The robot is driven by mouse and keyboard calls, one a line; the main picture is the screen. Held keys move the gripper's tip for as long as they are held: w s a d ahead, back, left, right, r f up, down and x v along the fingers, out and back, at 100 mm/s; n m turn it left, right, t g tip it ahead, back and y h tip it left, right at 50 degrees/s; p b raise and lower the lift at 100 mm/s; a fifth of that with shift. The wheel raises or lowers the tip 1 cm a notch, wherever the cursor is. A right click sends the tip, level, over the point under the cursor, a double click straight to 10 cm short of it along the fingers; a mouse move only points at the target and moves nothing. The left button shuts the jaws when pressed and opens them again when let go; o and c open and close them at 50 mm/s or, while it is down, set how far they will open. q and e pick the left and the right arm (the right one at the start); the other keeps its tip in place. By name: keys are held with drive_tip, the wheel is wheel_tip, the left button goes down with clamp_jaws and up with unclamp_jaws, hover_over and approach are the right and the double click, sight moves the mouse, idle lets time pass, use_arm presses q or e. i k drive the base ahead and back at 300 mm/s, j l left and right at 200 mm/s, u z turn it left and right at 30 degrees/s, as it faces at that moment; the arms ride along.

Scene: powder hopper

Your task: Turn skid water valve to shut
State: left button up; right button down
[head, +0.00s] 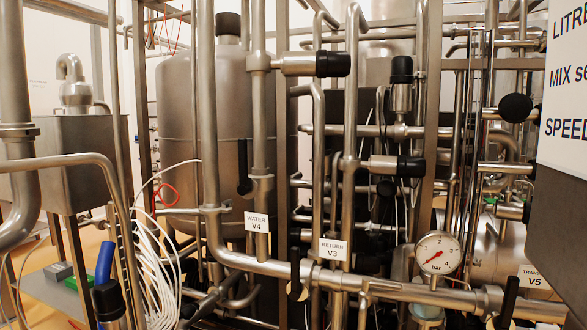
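The water valve's white label reads WATER V4 (257,222) and hangs on the pipework left of centre. Just above and left of it, a black lever handle (243,167) stands upright, roughly in line with the vertical steel pipe (260,130) beside it. The valve body is partly merged with the pipe fittings around it. Neither of my grippers is in view.
A RETURN V3 label (333,250) with a black upright lever (295,268) is close by on the right. A TRANS V5 label (533,277), a pressure gauge (438,252) and a dark-edged sign (565,90) are farther right. White cables (152,265) hang at lower left.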

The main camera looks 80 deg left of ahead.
sight(244, 188)
drive_tip(key=k+j+u, duration=0.1)
drive_tip(key=k+u, duration=0.15)
drive_tip(key=k, duration=0.35)
drive_tip(key=u, duration=1.45)
drive_tip(key=l+u, duration=0.1)
drive_tip(key=u, duration=0.3)
drive_tip(key=l+u, duration=0.1)
drive_tip(key=u, duration=0.7)
drive_tip(key=k+l, duration=0.05)
